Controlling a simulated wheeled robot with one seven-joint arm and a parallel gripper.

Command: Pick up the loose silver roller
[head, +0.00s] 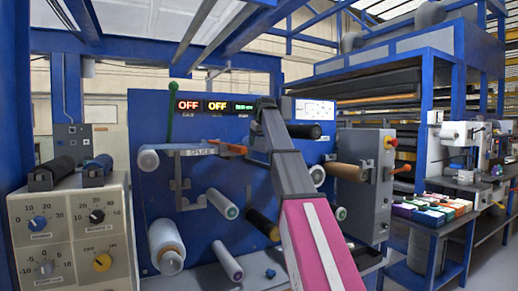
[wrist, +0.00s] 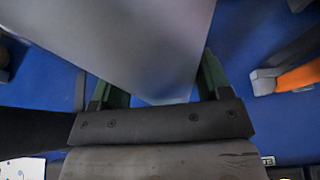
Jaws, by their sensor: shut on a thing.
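The roller hides part of the fingers. In the head view, my arm's pink and grey links cover the place in front of the blue panel where the gripper is, so the grip is hidden there. A silver roller (head: 225,263) sticks out low on the panel, left of the arm.
The blue panel (head: 205,175) carries several other rollers, including a large white one (head: 165,245) and a black one (head: 262,224). An orange handle (head: 232,148) is close left of my arm and shows in the wrist view (wrist: 300,76). A brown roller (head: 346,171) is right.

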